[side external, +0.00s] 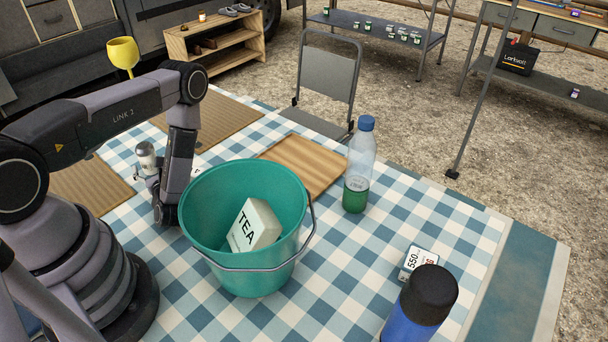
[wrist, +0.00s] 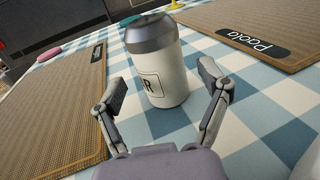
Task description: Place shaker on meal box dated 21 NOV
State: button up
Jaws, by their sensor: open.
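A shaker (side external: 146,160) with a pale body and grey metal top stands on the checked cloth, left of the teal bucket in the side view. In the wrist view the shaker (wrist: 162,72) is upright, with a boxed letter like R on its front. My gripper (wrist: 164,88) is open, with one finger on either side of the shaker's near side; I cannot tell whether they touch it. In the side view my gripper is largely hidden by my wrist. No box with a readable 21 NOV date shows. A small white item (side external: 420,262) reads 550; I cannot tell what it is.
The teal bucket (side external: 203,222) holding a TEA box (side external: 252,226) stands close to my wrist. A bottle (side external: 359,170), a blue flask (side external: 421,308), a wooden board (side external: 305,165), woven mats (side external: 90,190) and a yellow goblet (side external: 123,54) are around. Cloth right of the bucket is mostly clear.

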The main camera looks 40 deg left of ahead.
jog(key=r, duration=0.5)
jog(key=d+r, duration=0.1)
jog(key=r, duration=0.2)
jog(key=shift+s, duration=0.2)
notch_tip(320, 180, up, 22)
jog(key=n+g+h, duration=0.3)
jog(key=n+g, duration=1)
jog(key=n, duration=0.3)
send_over(142, 143)
jog(key=s+d, duration=0.8)
jog(key=s, duration=0.1)
jog(key=s+d+r+n+t+h, duration=0.2)
jog(key=d+t+h, duration=0.2)
jog(key=d, duration=0.4)
jog(key=s+d+r+n+t+h, duration=0.1)
jog(key=d+r+n+t+h, duration=0.2)
jog(key=d+h, duration=0.4)
jog(key=shift+s+d+r+t+h, duration=0.25)
jog(key=shift+s+d+t+h, duration=0.1)
jog(key=shift+t, duration=0.55)
jog(key=shift+o, duration=0.6)
jog(key=d+r+t+h, duration=0.2)
jog(key=d+r+t, duration=0.1)
jog(key=d+t, duration=0.1)
jog(key=shift+d+r+n, duration=0.3)
jog(key=shift+d+r, duration=0.1)
jog(key=shift+d, duration=0.1)
jog(key=shift+h, duration=0.25)
